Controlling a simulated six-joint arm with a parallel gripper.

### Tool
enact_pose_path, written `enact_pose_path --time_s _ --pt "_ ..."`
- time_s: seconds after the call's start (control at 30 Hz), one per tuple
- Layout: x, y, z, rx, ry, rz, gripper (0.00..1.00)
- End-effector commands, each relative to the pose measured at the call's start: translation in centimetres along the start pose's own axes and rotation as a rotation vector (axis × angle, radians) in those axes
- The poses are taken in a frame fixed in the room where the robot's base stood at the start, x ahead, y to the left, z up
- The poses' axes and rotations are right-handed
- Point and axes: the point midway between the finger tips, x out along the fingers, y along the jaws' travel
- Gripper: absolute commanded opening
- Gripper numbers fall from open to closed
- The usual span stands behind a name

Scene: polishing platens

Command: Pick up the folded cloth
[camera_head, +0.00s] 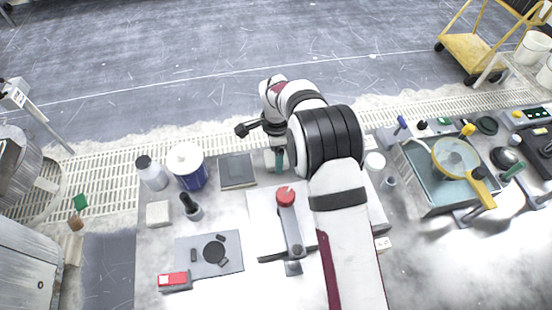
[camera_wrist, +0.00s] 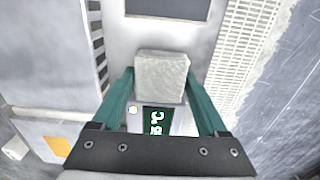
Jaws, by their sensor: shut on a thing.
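The folded cloth (camera_wrist: 161,76) is a pale grey-white, block-like pad between the two green fingers of my gripper (camera_wrist: 160,80) in the wrist view. The fingers are shut on its left and right sides. In the head view my gripper (camera_head: 276,161) points down near the back edge of the bench, with a green finger showing. Only a small pale part of the cloth shows there, and the arm hides much of that spot. I cannot tell whether the cloth is touching the surface below.
A dark square plate (camera_head: 237,171), a blue-and-white tub (camera_head: 187,167) and a white bottle (camera_head: 151,173) stand left of my gripper. A pale block (camera_head: 158,213) lies further left. A red-topped swing arm (camera_head: 287,215) is in front. A water-filled basin (camera_head: 437,180) is at right.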

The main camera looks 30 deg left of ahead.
Motion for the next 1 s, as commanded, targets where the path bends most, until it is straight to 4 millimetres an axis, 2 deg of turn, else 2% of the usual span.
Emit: enact_pose_path --time_s 0.1,0.4,0.53,0.7,0.93,0.97,1.0 --pt "-2.3 0.2 -0.5 0.002 0.000 -0.002 0.23" --pt "-6.4 3.9 -6.7 0.004 0.001 -0.002 0.23" --pt "-7.9 5.2 -8.8 0.003 0.000 -0.001 0.23" --pt "-8.7 5.9 -10.0 0.000 0.000 0.000 0.23" --pt "-8.7 5.9 -10.1 -0.001 0.000 0.000 0.23" --pt "-8.7 5.9 -10.1 -0.001 0.000 0.000 0.74" --pt "-8.7 5.9 -10.1 -0.001 0.000 0.000 0.67"
